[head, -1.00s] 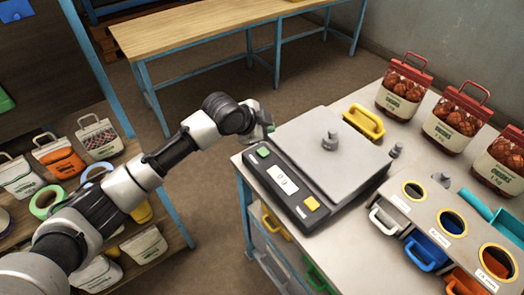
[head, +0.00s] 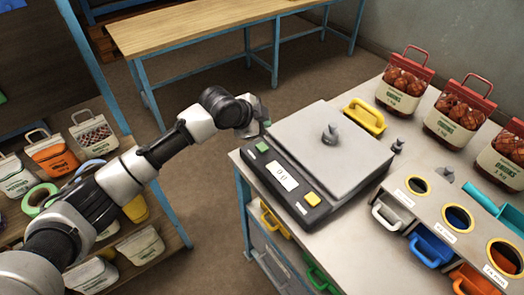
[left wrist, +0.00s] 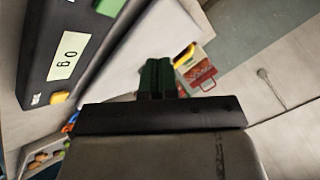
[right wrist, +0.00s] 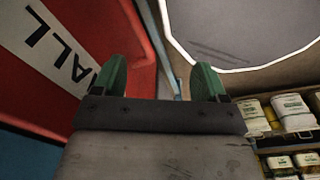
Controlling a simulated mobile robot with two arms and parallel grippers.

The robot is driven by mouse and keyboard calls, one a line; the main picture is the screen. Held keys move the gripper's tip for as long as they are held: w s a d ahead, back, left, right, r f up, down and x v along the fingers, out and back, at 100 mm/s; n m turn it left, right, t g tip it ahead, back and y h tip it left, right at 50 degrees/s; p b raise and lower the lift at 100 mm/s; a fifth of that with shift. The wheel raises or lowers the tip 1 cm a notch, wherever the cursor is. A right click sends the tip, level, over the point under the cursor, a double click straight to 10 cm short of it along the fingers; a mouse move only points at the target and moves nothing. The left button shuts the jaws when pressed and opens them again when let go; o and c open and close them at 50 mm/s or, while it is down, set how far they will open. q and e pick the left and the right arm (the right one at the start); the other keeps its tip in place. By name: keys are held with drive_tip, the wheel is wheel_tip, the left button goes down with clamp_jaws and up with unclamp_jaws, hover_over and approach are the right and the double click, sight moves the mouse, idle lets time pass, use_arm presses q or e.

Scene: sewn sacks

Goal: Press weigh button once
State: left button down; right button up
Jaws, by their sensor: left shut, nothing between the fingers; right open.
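The weighing scale (head: 330,150) stands on the near left of the worktable. Its sloped front panel has a green button (head: 262,147), a white display reading about 0 g (head: 283,176) and a yellow button (head: 312,199). I cannot read which button is for weighing. My left gripper (head: 265,124) is shut and empty, apart from the green button and just beyond it. In the left wrist view its green fingers (left wrist: 158,78) are together, with the green button (left wrist: 109,6) at the top edge. My right gripper (right wrist: 165,78) is open and empty, seen only in the right wrist view.
A holed bin rack (head: 440,220) is at right. Shelves with sacks (head: 53,157) lie left.

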sight(263, 148)
use_arm(q)
wheel_tip(263, 148, down, 4)
drive_tip(key=shift+r+b, duration=0.25)
drive_tip(key=shift+b, duration=0.95)
wheel_tip(263, 148, down, 2)
drive_tip(key=shift+b, duration=0.4)
drive_tip(key=shift+f, duration=0.1)
use_arm(e)
wheel_tip(263, 148, down, 4)
drive_tip(key=shift+d+f, duration=0.1)
drive_tip(key=shift+f, duration=0.05)
drive_tip(key=shift+d, duration=0.15)
use_arm(q)
drive_tip(key=shift+f, duration=0.1)
drive_tip(key=shift+f, duration=0.3)
